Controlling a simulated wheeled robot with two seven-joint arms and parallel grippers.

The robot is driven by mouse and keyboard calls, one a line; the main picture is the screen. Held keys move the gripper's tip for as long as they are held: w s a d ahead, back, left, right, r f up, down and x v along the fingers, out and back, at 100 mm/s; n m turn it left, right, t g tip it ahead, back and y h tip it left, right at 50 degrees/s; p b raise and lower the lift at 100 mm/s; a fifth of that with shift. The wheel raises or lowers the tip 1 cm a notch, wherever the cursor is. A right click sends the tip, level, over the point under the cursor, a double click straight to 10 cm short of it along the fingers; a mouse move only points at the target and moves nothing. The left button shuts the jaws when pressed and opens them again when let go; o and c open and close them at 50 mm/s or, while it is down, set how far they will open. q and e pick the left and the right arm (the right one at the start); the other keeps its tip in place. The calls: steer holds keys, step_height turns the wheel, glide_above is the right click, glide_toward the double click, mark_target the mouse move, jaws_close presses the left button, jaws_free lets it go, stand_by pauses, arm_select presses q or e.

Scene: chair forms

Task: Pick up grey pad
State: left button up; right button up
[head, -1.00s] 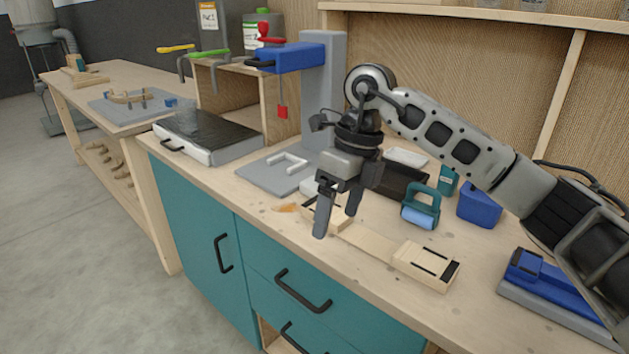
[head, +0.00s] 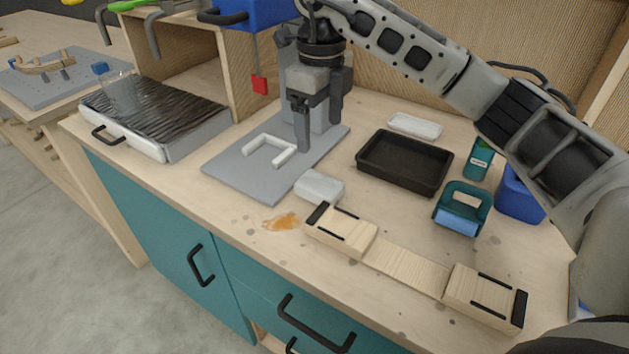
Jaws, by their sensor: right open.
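A small light grey pad (head: 319,187) with rounded edges lies on the workbench, just in front of the grey base plate and beside the left end of the wooden form. My right gripper (head: 320,122) points down with its fingers apart and nothing between them. In the picture it hangs above and behind the pad, over the right part of the base plate, and does not touch the pad. My left gripper is not in view.
The grey base plate (head: 235,175) carries a white U-shaped piece (head: 268,148). An orange spill (head: 281,222) lies near the front edge. A white pad (head: 415,125) lies behind.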

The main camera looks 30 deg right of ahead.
glide_above(320, 182)
step_height(320, 182, down, 7)
steer(key=shift+r+p, duration=0.1)
steer(key=shift+p, duration=0.3)
steer(key=shift+f+p, duration=0.35)
steer(key=shift+f, duration=2.9)
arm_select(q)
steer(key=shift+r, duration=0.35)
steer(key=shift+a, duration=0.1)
arm_select(e)
steer(key=c, duration=1.1)
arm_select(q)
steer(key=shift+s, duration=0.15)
